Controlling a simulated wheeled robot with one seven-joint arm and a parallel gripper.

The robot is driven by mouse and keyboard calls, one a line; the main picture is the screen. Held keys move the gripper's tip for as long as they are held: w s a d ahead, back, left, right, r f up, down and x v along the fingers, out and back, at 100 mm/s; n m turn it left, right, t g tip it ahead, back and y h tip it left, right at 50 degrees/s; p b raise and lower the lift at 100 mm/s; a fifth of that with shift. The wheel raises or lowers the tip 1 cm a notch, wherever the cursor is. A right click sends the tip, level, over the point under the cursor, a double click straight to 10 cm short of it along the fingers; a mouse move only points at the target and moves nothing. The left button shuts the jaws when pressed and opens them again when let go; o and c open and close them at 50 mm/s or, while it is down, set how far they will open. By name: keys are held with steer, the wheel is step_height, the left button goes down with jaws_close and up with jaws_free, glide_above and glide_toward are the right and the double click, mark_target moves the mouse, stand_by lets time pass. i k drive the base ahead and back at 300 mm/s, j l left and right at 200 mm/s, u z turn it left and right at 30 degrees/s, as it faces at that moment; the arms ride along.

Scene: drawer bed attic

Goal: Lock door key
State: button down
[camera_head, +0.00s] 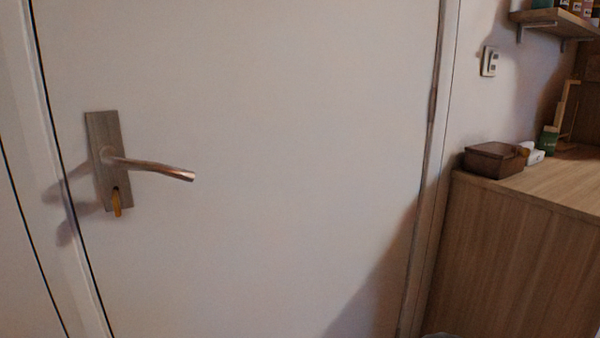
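A white door (270,150) fills most of the head camera view and looks shut in its frame. A metal plate (101,150) is on its left side, with a lever handle (150,167) pointing right and slightly down. A yellow-orange key (116,203) sits in the lower part of the plate, under the lever, and its bow hangs about vertical. My gripper is not in this view, and nothing touches the key or handle.
A wooden cabinet (505,265) stands right of the door, with a dark brown box (492,159) on top. A wall shelf (555,22) and a white switch (490,61) are above. The space before the door looks clear.

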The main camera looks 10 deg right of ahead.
mark_target(115, 195)
steer(key=j+u, duration=0.15)
steer(key=u, duration=1.15)
